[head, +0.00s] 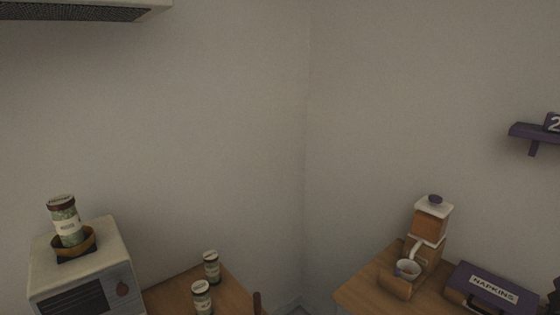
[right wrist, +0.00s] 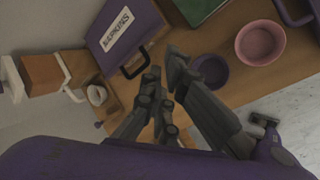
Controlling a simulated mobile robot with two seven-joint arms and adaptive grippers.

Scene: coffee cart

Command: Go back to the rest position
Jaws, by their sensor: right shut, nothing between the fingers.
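My right gripper (right wrist: 164,72) shows in the right wrist view, its dark fingers shut with nothing held. It hangs over the wooden counter (right wrist: 190,42), between the purple napkin box and a dark purple bowl (right wrist: 210,71). I cannot tell its height above the counter. My left gripper is in neither view. In the head view no gripper can be made out; a dark shape at the far right edge is too cut off to identify.
The purple napkin box (head: 493,287) stands on the right counter beside a grinder (head: 431,222) with a cup (head: 407,269). A pink bowl (right wrist: 260,42) is near the purple bowl. At left, jars (head: 211,267) stand beside an oven (head: 84,272) topped with a bowl and jar.

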